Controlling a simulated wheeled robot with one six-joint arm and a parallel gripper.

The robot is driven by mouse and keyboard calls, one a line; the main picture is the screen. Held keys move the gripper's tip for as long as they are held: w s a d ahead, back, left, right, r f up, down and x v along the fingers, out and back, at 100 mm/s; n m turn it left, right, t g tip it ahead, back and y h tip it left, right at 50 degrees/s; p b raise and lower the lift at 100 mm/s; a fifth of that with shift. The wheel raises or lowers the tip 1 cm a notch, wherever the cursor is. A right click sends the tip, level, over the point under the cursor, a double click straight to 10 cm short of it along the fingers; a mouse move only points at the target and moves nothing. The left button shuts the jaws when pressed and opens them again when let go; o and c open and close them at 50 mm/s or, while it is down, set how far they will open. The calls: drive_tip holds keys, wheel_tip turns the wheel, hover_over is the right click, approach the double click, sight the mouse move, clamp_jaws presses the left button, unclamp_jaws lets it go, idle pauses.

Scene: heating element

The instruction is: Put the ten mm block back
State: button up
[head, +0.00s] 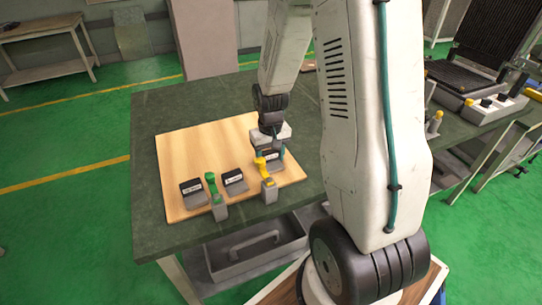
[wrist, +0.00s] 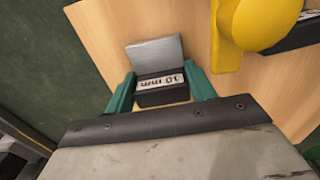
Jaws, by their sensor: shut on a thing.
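The ten mm block (wrist: 157,98) is black with a grey plate on one side and a white "10 mm" label. In the wrist view it sits between the two green fingers of my gripper (wrist: 162,92), which are shut on it. In the head view my gripper (head: 270,152) is over the right part of the wooden board (head: 185,150), and the dark block (head: 268,160) shows between its fingers, behind the yellow-handled toggle piece (head: 265,182). I cannot tell whether the block touches the board.
Two labelled black blocks (head: 193,191) and (head: 235,180) sit on the board, with a green-handled piece (head: 215,197) between them. In the wrist view the yellow handle (wrist: 262,25) is close at the right. The dark table (head: 150,115) is clear behind the board.

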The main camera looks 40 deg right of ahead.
sight(271, 153)
drive_tip(key=shift+f, duration=0.1)
drive_tip(key=o, duration=1.2)
wheel_tip(271, 153, up, 11)
drive_tip(key=shift+f, duration=0.1)
drive_tip(key=s+a+r+n, duration=0.2)
drive_tip(key=s+a+r, duration=0.75)
drive_tip(key=r, duration=0.25)
drive_tip(key=shift+n+t, duration=0.6)
drive_tip(key=s+a+r, duration=0.1)
drive_tip(key=s, duration=0.2)
drive_tip(key=s+a, duration=0.2)
drive_tip(key=s, duration=0.2)
drive_tip(key=s+a+r, duration=0.1)
drive_tip(key=s+a, duration=0.1)
drive_tip(key=s, duration=0.2)
drive_tip(key=shift+s+r, duration=0.1)
drive_tip(key=shift+r, duration=0.2)
